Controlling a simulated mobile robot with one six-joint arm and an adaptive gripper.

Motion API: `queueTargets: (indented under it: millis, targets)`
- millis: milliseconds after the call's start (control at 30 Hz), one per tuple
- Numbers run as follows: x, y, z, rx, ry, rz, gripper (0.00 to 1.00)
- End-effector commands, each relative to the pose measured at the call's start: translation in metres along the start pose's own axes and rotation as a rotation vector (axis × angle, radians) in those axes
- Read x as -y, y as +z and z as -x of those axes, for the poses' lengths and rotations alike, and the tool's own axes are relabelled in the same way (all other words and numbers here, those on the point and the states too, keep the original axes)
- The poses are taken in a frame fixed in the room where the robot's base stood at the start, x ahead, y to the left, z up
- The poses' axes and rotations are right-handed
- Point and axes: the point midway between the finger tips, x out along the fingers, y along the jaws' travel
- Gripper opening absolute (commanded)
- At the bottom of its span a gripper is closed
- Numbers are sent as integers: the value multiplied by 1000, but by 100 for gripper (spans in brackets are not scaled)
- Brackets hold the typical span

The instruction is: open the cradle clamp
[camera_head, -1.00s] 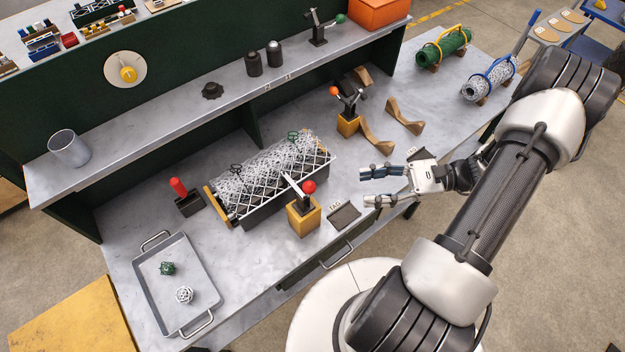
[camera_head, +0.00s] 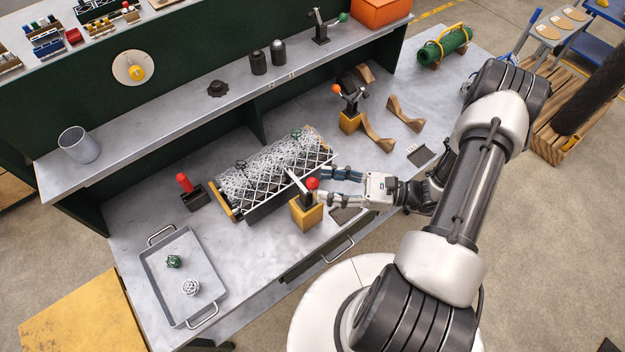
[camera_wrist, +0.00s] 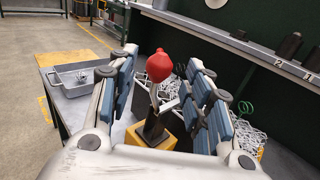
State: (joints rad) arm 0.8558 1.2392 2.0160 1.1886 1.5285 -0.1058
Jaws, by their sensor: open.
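The cradle clamp has a yellow block (camera_head: 306,213), a dark lever with a red ball knob (camera_head: 312,183), and a pale bar reaching over the cradle's edge. The cradle (camera_head: 268,205) holds a roll of white chain-link mesh (camera_head: 270,168). My gripper (camera_head: 326,183) is open and close to the right of the red knob. In the wrist view the knob (camera_wrist: 160,66) stands between my two spread fingers (camera_wrist: 160,92), with a gap visible on each side. The yellow block (camera_wrist: 150,135) is partly hidden by my gripper's body.
A grey tray (camera_head: 150,278) with a green and a white ball lies at the left. A red-handled tool (camera_head: 187,187) stands left of the cradle. Another clamp with an orange knob (camera_head: 337,89) and wooden rests (camera_head: 405,115) stand behind my gripper. A shelf (camera_head: 220,102) runs along the back.

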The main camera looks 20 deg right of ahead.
Motion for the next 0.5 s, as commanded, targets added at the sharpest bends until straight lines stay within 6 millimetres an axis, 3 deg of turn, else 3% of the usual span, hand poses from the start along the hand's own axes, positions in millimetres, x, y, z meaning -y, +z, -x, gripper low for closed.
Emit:
queueTargets:
  millis: [200,500]
  targets:
    - [-1,0,-34,0,3,-1,46]
    - [0,0,-46,0,0,-1,46]
